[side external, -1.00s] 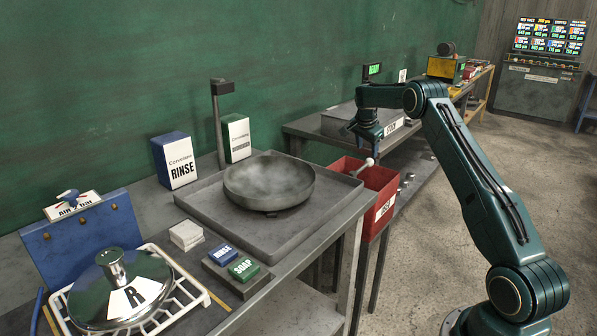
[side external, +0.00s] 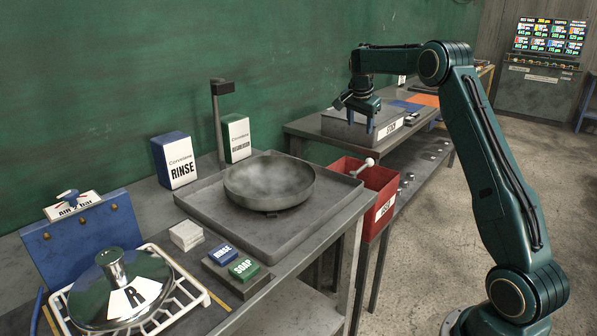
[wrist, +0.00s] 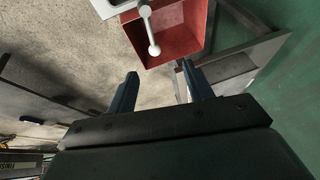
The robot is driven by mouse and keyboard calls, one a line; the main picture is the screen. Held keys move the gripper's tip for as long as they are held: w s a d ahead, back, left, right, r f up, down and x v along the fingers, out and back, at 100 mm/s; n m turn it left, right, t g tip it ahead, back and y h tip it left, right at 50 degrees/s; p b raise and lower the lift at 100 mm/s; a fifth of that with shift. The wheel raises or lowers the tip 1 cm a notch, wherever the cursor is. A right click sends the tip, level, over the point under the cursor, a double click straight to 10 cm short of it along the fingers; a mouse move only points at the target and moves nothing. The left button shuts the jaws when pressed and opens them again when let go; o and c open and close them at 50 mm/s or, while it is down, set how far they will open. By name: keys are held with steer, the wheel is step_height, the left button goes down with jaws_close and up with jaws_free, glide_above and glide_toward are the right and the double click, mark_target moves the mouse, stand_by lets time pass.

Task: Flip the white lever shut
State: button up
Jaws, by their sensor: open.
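The white lever (side external: 364,164) is a short rod with a round knob, at the red bin (side external: 380,179) at the right end of the dish bench. In the wrist view the lever (wrist: 151,32) reaches over the open red bin (wrist: 186,42), its larger ball end towards the fingers.
A round metal dish (side external: 268,181) sits in a grey tray (side external: 205,205) left of the bin. A grey box (side external: 340,122) with a printed label stands below my gripper on the far bench. A thin post (side external: 218,125) rises behind the dish. Floor to the right is clear.

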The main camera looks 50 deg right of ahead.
steer(key=s+a+r+n, duration=0.2)
steer(key=a+r, duration=0.2)
steer(key=a, duration=0.2)
steer(key=s+a+r+n+t, duration=0.1)
steer(key=s+a+r+n, duration=0.1)
steer(key=a, duration=0.5)
steer(key=shift+a+r+n+y, duration=0.15)
steer(key=shift+r+n+y, duration=0.3)
steer(key=shift+r, duration=0.4)
steer(key=shift+s, duration=0.1)
steer(key=m+g+h, duration=0.1)
steer(key=m+g, duration=0.1)
steer(key=m, duration=0.6)
glide_toward(369, 159)
steer(key=v, duration=0.4)
steer(key=shift+f, duration=0.2)
steer(key=x, duration=1.3)
steer(key=shift+f, duration=0.3)
